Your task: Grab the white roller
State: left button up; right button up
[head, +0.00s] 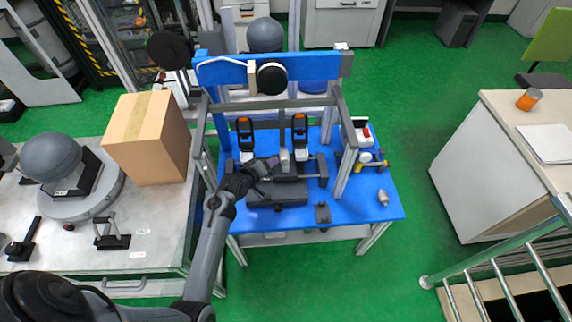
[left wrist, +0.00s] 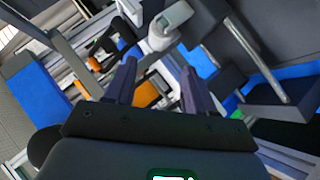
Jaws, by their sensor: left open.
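A small whitish cylinder, which looks like the white roller (head: 284,160), stands in the middle of the blue table's dark fixture in the head view. In the left wrist view the white roller (left wrist: 171,20) shows just beyond the fingertips, near the top edge. My left gripper (head: 268,163) reaches in from the left, close beside the roller. In the left wrist view my left gripper (left wrist: 160,68) has its two fingers apart with nothing held between them. Whether a finger touches the roller cannot be told. My right gripper is in neither view.
The blue table (head: 370,207) carries a grey frame with a blue crossbar (head: 320,66) above the fixture. Two black and orange clamps (head: 300,130) stand behind the roller. A cardboard box (head: 150,140) sits on the left table. The blue table's front right is mostly clear.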

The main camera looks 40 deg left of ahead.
aim_at(281, 158)
pick_arm(q)
jog(key=b+x, duration=0.1)
jog(key=x, duration=0.5)
jog(key=shift+w+f+b, duration=0.1)
jog(key=shift+f+b, duration=0.05)
jog(key=shift+b, duration=0.2)
jog(key=shift+d+b+x, duration=0.15)
jog(key=shift+b+x, duration=0.35)
jog(key=shift+x, duration=0.75)
jog(key=shift+d+b+x, duration=0.15)
jog(key=shift+b+x, duration=0.3)
jog(key=shift+x, duration=0.85)
jog(key=shift+c, duration=0.5)
jog(key=c, duration=0.7)
